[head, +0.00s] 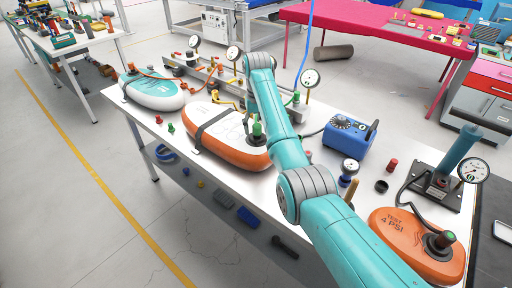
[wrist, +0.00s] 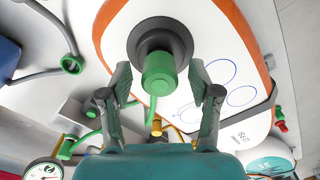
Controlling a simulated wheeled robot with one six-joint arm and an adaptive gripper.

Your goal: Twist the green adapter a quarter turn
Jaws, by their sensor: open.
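The green adapter (wrist: 158,76) stands in a dark round valve collar (wrist: 150,42) on the orange-edged white board (wrist: 112,20). In the wrist view it lies between the two fingers of my gripper (wrist: 160,80), with a gap on each side. My gripper is open and holds nothing. In the head view the green adapter (head: 257,131) shows at the near end of the orange and white board (head: 222,150), beside my arm. My gripper cannot be made out clearly there.
An orange test board (head: 402,240) lies at the near right. A teal and white board (head: 152,92) lies at the far left. A hose with a green end (wrist: 71,64) is left in the wrist view.

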